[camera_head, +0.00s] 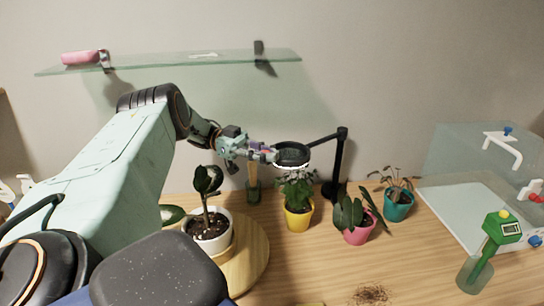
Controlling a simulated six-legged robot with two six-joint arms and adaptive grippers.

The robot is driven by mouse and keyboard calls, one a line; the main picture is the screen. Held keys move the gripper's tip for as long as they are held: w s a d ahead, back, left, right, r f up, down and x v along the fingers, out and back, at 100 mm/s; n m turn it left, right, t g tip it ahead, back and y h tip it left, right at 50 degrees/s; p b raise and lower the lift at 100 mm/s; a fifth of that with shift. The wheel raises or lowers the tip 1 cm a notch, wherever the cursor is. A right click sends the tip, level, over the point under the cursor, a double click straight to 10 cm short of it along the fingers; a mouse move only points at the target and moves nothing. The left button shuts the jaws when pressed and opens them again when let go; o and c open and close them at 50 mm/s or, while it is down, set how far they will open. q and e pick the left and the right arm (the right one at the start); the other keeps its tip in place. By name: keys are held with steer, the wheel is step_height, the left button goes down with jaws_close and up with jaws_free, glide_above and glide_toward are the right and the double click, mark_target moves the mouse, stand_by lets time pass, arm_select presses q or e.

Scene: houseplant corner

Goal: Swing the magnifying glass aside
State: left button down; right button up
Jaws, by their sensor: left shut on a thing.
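The magnifying glass (292,154) is a dark round ring on a jointed black stand (338,165) at the back of the table. Its ring hangs above a leafy plant in a yellow pot (298,217). My left gripper (262,152) reaches in from the left and is shut at the left side of the ring, on its handle or rim; the exact contact is too small to make out. My right gripper is not in view.
A plant in a white pot (209,232) stands on a round wooden board (255,262) below my left arm. A pink pot (358,234) and a teal pot (398,208) stand right of the stand. A glass shelf (190,61) hangs above.

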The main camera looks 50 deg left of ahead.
arm_select(q)
steer(key=shift+s+a+f, duration=0.15)
steer(key=shift+a, duration=0.35)
steer(key=shift+d+r, duration=0.2)
steer(key=shift+d, duration=0.35)
steer(key=c, duration=1.8)
jaws_free()
steer(key=o, duration=0.3)
steer(key=shift+s+a, duration=0.15)
steer(key=shift+a, duration=0.15)
steer(key=shift+o, duration=1.4)
steer(key=shift+w+d, duration=0.25)
steer(key=shift+d, duration=0.05)
steer(key=shift+a+r, duration=0.2)
steer(key=shift+r, duration=0.25)
step_height(320, 180, up, 9)
steer(key=shift+s+f, duration=0.15)
steer(key=shift+d+r, duration=0.15)
steer(key=shift+r, duration=0.15)
steer(key=shift+c, duration=0.2)
